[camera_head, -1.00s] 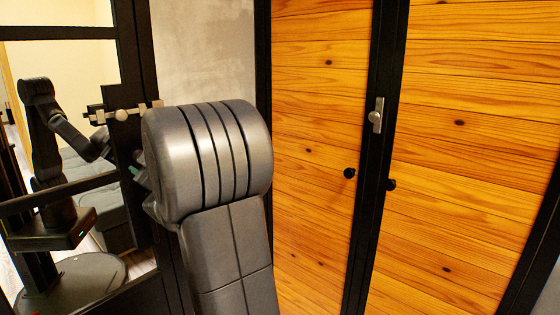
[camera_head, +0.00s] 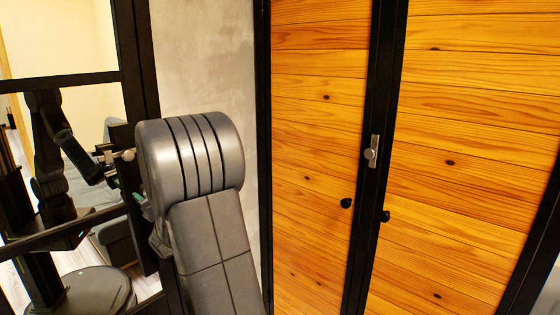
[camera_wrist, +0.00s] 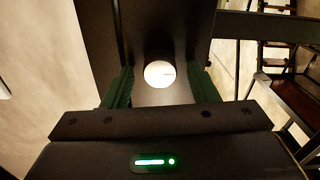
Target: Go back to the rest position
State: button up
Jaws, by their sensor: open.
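My gripper (camera_wrist: 162,92) shows in the wrist view with its two dark green fingers apart. A pale round knob (camera_wrist: 159,74) on a dark upright shows between and beyond the fingers. I cannot tell how far the knob is from the fingertips, and no contact shows. In the head view my grey arm covers most of the gripper. A small metal latch with a round knob (camera_head: 128,155) sits on the black frame just left of the arm.
Two wooden doors (camera_head: 460,130) in black frames stand at the right, with a metal latch (camera_head: 371,152) and black knobs (camera_head: 346,203). A black-framed panel (camera_head: 60,82) at the left shows a dark robot. A grey wall (camera_head: 205,60) lies between.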

jog(key=s+d+m+p, duration=0.2)
jog(key=s+d, duration=0.4)
jog(key=d, duration=0.1)
jog(key=shift+m, duration=0.3)
dwell(0.3)
jog(key=shift+d, duration=0.15)
